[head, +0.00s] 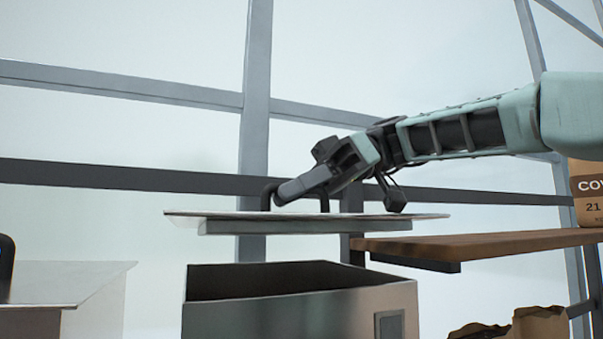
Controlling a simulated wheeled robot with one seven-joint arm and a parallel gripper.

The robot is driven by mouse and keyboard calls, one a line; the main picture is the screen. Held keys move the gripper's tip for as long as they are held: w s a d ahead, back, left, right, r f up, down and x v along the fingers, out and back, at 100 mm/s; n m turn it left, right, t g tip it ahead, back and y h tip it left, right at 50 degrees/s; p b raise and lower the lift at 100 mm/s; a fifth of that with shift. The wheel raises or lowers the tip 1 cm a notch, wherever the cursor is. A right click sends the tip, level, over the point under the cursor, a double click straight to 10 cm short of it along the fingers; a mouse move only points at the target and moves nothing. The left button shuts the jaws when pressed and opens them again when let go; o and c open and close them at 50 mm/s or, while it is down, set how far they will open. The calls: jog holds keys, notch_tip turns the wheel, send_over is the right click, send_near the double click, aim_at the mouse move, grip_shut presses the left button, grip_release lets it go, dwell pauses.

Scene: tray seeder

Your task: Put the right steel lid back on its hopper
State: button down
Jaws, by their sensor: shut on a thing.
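The steel lid (300,227) is a flat plate with a raised underside and a black loop handle (322,192) on top. My gripper (281,194) comes in from the right and is shut on the handle. The lid hangs roughly level above the open steel hopper (290,312), with a clear gap between them. The hopper's dark inside shows at its top rim. The lid reaches past the hopper's rim on both sides in this view. The fingertips are partly hidden by the handle.
On the left stands another steel box with a flat top (65,282) and a dark object on it. On the right is a wooden shelf (480,244) bearing a cardboard box (588,190). Torn brown paper or card (530,324) shows below. Grey frame bars stand behind.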

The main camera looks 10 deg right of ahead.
jog(key=shift+w+a+f+p, duration=0.25)
jog(key=shift+w+f, duration=0.2)
jog(key=shift+w, duration=0.2)
jog(key=shift+w+a+f+p, duration=0.15)
jog(key=shift+w+f+p, duration=0.2)
jog(key=shift+w, duration=0.3)
notch_tip(320, 180, down, 4)
jog(key=b, duration=0.4)
jog(key=shift+w+r, duration=0.1)
jog(key=shift+w+f+b, duration=0.2)
jog(key=shift+f+b, duration=0.1)
jog(key=shift+b, duration=0.1)
jog(key=c, duration=1.4)
grip_release()
notch_tip(320, 180, up, 10)
jog(key=shift+p, duration=0.45)
